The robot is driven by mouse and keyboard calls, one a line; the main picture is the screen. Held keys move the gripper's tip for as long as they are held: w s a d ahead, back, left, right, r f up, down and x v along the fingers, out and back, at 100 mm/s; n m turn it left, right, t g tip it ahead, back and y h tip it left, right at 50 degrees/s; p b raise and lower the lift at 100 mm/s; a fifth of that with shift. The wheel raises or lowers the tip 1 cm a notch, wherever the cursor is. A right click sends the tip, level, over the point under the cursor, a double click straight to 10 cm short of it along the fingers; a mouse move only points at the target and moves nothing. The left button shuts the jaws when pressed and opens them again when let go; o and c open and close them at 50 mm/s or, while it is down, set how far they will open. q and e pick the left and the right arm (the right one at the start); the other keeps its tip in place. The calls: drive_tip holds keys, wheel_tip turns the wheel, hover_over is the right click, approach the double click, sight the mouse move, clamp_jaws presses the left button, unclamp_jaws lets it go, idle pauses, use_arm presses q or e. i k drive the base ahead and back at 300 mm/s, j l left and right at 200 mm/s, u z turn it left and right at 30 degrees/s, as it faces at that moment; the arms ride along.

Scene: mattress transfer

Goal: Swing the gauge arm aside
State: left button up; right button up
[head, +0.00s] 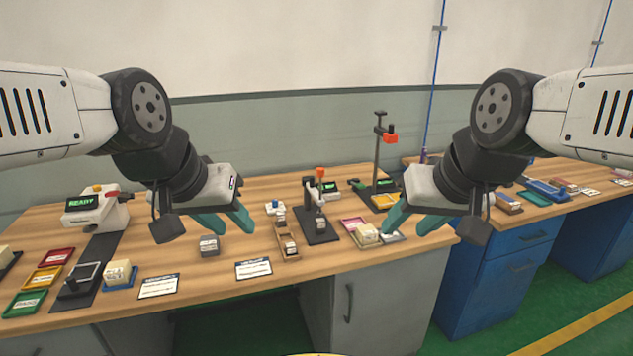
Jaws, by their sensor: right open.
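A small black gauge-like stand (320,227) with an orange-topped post (320,174) stands mid-bench. I cannot tell for certain which of these is the gauge arm. My left gripper (233,227) is open and empty above the bench, left of the small stand.
The wooden bench (215,270) holds a READY-display machine (96,208), red, yellow and green trays at left, a grey block (209,246), a wooden tray (289,256) and two label cards. A second bench with blue drawers (505,270) stands at right. Bare bench lies around the cards.

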sight(313, 186)
drive_tip(key=i+j+z, duration=0.25)
drive_tip(key=i, duration=0.25)
drive_tip(key=i+j+z, duration=0.3)
drive_tip(key=i+j, duration=0.05)
drive_tip(key=i, duration=0.1)
